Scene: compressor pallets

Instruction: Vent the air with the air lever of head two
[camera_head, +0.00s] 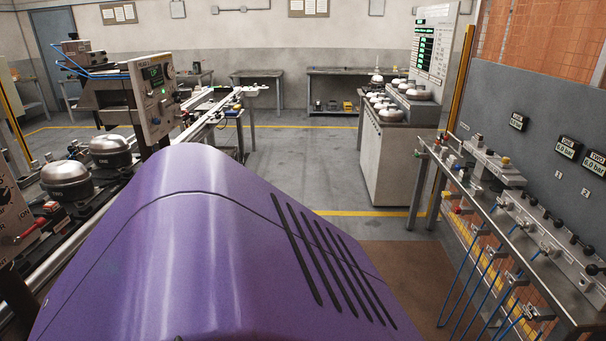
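Neither of my grippers shows in the head view. At the left edge a partly cut-off white panel (12,222) carries a red-handled lever (32,229); its lettering is too cut off to tell which head it belongs to. Farther along the line stands a white control box (152,97) with a green-lit display and small controls; its title is too small to read. At the right, a grey wall panel has a display marked ONE (569,148) and one marked TWO (597,162), both with a bar reading. I cannot tell which lever is head two's air lever.
Dark compressors (110,151) sit on the conveyor line at left. A narrow bench (530,250) with fittings and blue hoses runs along the right. A white cabinet (388,160) bearing several compressors stands centre right. The grey floor (310,165) between is clear.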

